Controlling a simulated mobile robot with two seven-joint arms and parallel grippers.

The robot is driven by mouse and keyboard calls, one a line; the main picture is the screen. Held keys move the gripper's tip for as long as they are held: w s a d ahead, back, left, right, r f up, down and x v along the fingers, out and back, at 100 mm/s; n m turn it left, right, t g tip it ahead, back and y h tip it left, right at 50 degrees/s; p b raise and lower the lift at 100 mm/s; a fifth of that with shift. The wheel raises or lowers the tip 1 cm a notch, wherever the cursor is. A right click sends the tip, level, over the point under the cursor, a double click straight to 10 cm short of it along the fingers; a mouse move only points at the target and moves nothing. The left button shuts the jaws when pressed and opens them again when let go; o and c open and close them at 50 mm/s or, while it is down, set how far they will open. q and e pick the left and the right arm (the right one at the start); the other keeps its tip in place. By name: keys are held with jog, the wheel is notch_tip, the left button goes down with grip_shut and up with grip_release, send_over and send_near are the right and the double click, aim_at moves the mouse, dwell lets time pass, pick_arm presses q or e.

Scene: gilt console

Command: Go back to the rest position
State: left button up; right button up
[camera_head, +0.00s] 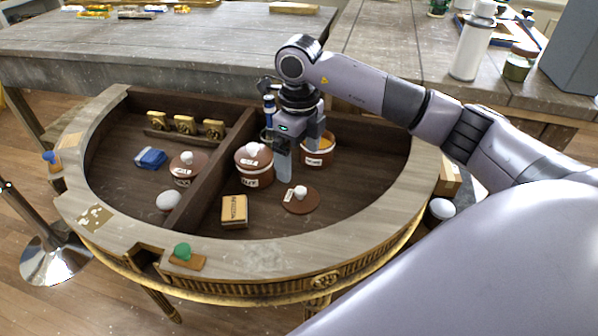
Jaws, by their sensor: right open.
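My right gripper (298,152) hangs open, pointing down, over the right compartment of the half-round gilt console (255,250). Its fingers are just beside an uncovered brown pot (318,157) with orange contents, and partly cover it. I cannot tell whether they touch it. Nothing shows between the fingers. A brown lid with a white knob (300,200) lies on the compartment floor in front of the gripper. A lidded brown pot (254,168) stands just left of the gripper. My left gripper is not in view.
A small tan box (234,211) lies in the right compartment. Beyond the divider (210,170) are another lidded pot (187,168), a white rounded object (169,201), a blue item (151,158) and three gold pieces (184,125). A white bottle (473,42) and jar (519,64) stand on the back table.

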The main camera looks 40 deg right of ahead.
notch_tip(320, 180, up, 2)
jog(key=shift+r, duration=0.1)
dwell(0.5)
